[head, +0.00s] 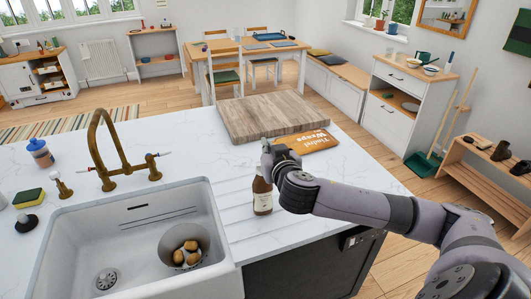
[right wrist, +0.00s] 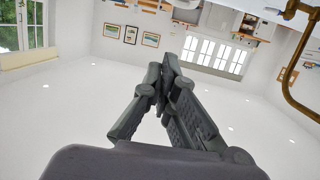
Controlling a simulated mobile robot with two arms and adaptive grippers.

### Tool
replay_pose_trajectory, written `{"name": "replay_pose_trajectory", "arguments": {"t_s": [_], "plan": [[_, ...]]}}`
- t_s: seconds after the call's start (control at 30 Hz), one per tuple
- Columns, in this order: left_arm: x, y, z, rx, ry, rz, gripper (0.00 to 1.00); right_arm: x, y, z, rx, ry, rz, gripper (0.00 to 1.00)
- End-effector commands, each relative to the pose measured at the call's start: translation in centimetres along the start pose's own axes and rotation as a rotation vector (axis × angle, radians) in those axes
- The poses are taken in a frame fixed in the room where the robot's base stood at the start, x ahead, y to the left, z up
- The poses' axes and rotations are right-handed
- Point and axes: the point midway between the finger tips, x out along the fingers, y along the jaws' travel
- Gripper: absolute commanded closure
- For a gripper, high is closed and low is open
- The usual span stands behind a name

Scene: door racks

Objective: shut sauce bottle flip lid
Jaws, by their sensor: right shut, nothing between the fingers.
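The sauce bottle (head: 262,196), brown with a pale label, stands upright on the white worktop to the right of the sink. My right gripper (head: 266,148) is at the top of the bottle, coming in from the right. It covers the bottle's top, so the flip lid is hidden and I cannot tell how it stands or whether the fingers touch it. In the right wrist view the fingers (right wrist: 163,66) are closed together with nothing between them, and the bottle does not show there. My left gripper is not in view.
A thick wooden board (head: 270,112) and an orange lettered board (head: 312,142) lie behind the bottle. The sink (head: 215,228) with its brass tap (head: 118,165) is to the left. A blue-lidded container (head: 40,154) and a sponge (head: 28,198) are farther left.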

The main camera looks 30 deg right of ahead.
Motion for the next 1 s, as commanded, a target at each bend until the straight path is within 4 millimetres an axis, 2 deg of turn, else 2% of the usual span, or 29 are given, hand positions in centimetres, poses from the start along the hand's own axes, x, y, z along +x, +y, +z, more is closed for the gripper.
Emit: {"name": "replay_pose_trajectory", "arguments": {"t_s": [0.03, 0.2, 0.33, 0.5, 1.0], "plan": [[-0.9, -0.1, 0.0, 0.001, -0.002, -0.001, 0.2, 1.0, 0.0, -0.5, 0.001, -0.001, 0.003, 1.0], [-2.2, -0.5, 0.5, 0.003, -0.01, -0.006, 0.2, 4.1, 0.0, -0.4, 0.001, -0.001, 0.0, 1.0], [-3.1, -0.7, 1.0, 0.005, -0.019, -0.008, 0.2, 3.1, 0.0, 2.0, -0.004, -0.006, -0.002, 1.0], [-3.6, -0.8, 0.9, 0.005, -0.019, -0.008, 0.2, 2.7, -0.1, 3.4, -0.001, -0.003, -0.002, 1.0], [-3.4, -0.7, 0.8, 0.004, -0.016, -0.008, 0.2, 2.6, -0.1, 4.0, 0.001, 0.0, -0.002, 1.0]]}}
